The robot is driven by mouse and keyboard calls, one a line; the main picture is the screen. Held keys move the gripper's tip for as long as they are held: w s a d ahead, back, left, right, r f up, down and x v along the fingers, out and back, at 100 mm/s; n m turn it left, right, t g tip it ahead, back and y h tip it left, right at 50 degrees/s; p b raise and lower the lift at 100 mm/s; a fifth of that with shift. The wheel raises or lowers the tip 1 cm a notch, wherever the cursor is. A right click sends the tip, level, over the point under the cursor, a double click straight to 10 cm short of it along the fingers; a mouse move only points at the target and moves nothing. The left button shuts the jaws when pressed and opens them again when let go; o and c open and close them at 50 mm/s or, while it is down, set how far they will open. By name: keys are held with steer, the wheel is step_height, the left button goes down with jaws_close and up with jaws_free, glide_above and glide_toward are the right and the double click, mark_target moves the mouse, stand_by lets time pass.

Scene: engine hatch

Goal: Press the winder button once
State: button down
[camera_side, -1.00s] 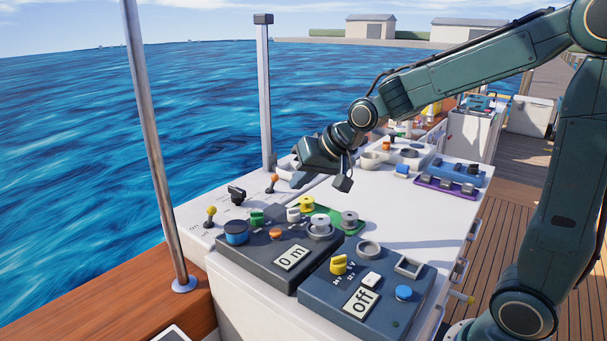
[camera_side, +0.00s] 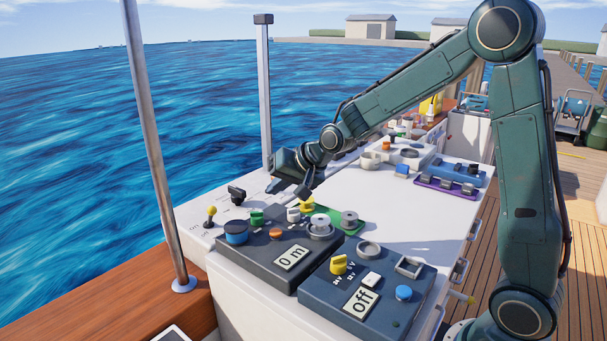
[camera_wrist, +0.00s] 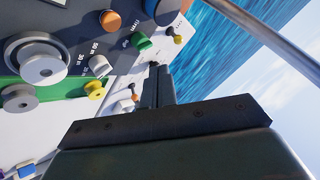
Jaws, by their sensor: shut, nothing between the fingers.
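The dark grey winder box (camera_side: 262,262) carries a display reading "0 m" (camera_side: 291,258). On its top are an orange button (camera_side: 275,234) and a blue cap (camera_side: 236,228). Green (camera_side: 257,217), white (camera_side: 293,214) and yellow (camera_side: 307,204) pieces stand along its far side. In the wrist view the orange button (camera_wrist: 110,20) is at the top, near the blue cap (camera_wrist: 163,10) and the green piece (camera_wrist: 141,42). My gripper (camera_wrist: 156,72) is shut and empty. In the side view it is above the white top, behind the box and clear of the orange button.
A blue box (camera_side: 340,290) with an "off" display (camera_side: 361,303) stands in front right. Levers, including a yellow-knobbed one (camera_side: 210,214), and a black switch (camera_side: 236,194) stand at the left. A grey spool (camera_side: 320,228) sits on the winder box. A metal post (camera_side: 155,150) rises at left.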

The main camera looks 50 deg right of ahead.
mark_target(273, 231)
steer(key=shift+f, duration=0.1)
steer(key=shift+f, duration=4.3)
steer(key=shift+f, duration=1.3)
stand_by(0.4)
steer(key=shift+r, duration=1.3)
steer(key=shift+r, duration=0.15)
